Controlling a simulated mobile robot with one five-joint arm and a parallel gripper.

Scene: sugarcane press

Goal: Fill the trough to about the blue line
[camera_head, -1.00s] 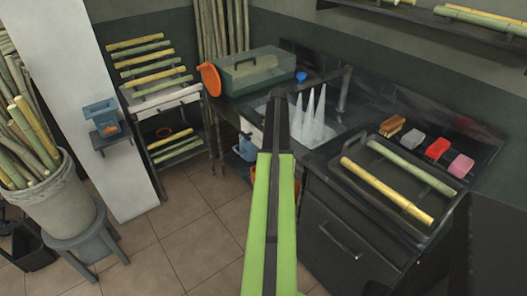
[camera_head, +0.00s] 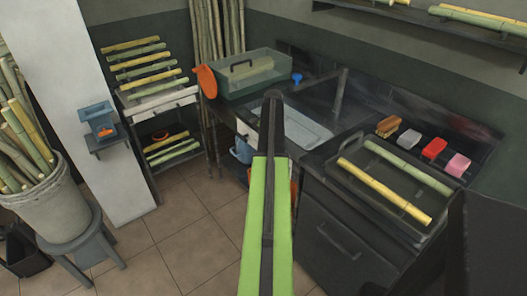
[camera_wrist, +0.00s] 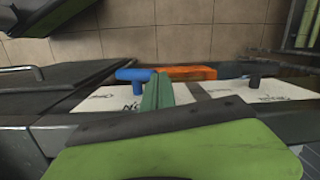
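The trough appears to be the sink basin (camera_head: 312,134) set in the dark counter. A pale, flat, water-like surface shows inside it, partly hidden behind my arm. I cannot make out a blue line. A dark upright tap (camera_head: 340,92) stands at the basin's back edge, with a small blue knob (camera_head: 297,78) behind the basin. My gripper is at the dark far end of my green arm, over the basin's left side in the head view; its fingers cannot be made out. In the wrist view a blue T-shaped handle (camera_wrist: 135,75) shows at white panels (camera_wrist: 105,101) with lettering.
A tray (camera_head: 415,228) with cane pieces and colored blocks lie on the right counter. A bucket on a stool (camera_head: 50,210) stands left. The tiled floor between is clear.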

